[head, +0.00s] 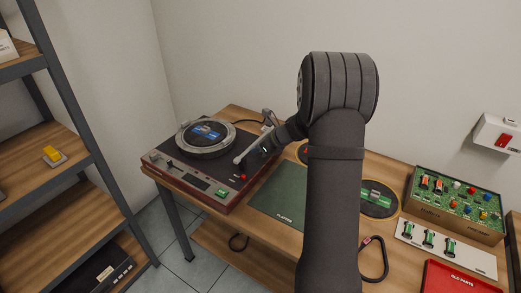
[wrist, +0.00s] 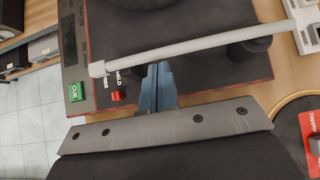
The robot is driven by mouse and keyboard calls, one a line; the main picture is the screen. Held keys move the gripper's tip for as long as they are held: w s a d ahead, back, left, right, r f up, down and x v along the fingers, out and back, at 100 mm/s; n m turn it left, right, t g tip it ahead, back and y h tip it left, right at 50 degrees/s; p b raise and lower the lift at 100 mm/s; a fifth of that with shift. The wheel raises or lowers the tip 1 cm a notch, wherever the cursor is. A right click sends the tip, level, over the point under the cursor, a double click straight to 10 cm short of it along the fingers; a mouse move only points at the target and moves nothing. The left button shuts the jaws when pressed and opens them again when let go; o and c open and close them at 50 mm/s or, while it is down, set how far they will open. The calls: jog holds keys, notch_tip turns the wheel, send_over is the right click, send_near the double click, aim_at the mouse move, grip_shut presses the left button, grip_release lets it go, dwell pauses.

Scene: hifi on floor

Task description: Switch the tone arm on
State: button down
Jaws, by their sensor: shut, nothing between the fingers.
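The tone arm (wrist: 200,45) is a pale tube with a blocky end. It crosses the turntable (head: 228,177) on the right side of its dark deck, and it also shows in the head view (head: 250,150). A small red switch (wrist: 117,96), marked "HELD" and "FREE", sits on the deck near the blocky end. It also shows in the head view (head: 243,177). My gripper (wrist: 157,72) is shut and empty, pointing at the deck right of the switch. Its fingertips are close beside the tube; I cannot tell if they touch. My arm hides much of the gripper in the head view.
A green "CUE" button (wrist: 75,92) lies left of the switch. The platter (head: 206,137) holds a blue-labelled disc. A green mat (head: 281,195), a circuit board box (head: 455,203) and a red tray (head: 455,278) stand right of the turntable. A shelf (head: 65,185) is at left.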

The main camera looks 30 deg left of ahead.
aim_at(248, 148)
jog(key=shift+s+a+r+m+t, duration=0.1)
jog(key=shift+s+a+m+t, duration=0.15)
jog(key=shift+a+m+t, duration=0.3)
jog(key=shift+a, duration=0.35)
jog(key=shift+s+a+m+t, duration=0.15)
jog(key=shift+a+m+t, duration=0.6)
jog(key=shift+a+m, duration=0.35)
jog(key=shift+m+t+h, duration=0.4)
jog(key=shift+m+t, duration=0.1)
jog(key=shift+m, duration=0.15)
jog(key=a, duration=0.1)
jog(key=w+a, duration=0.1)
jog(key=a, duration=0.3)
jog(key=shift+w+a, duration=0.15)
jog(key=shift+w, duration=0.1)
jog(key=shift+w+a, duration=0.7)
jog(key=shift+a, duration=0.35)
jog(key=shift+w+a, duration=0.35)
jog(key=shift+a, duration=0.05)
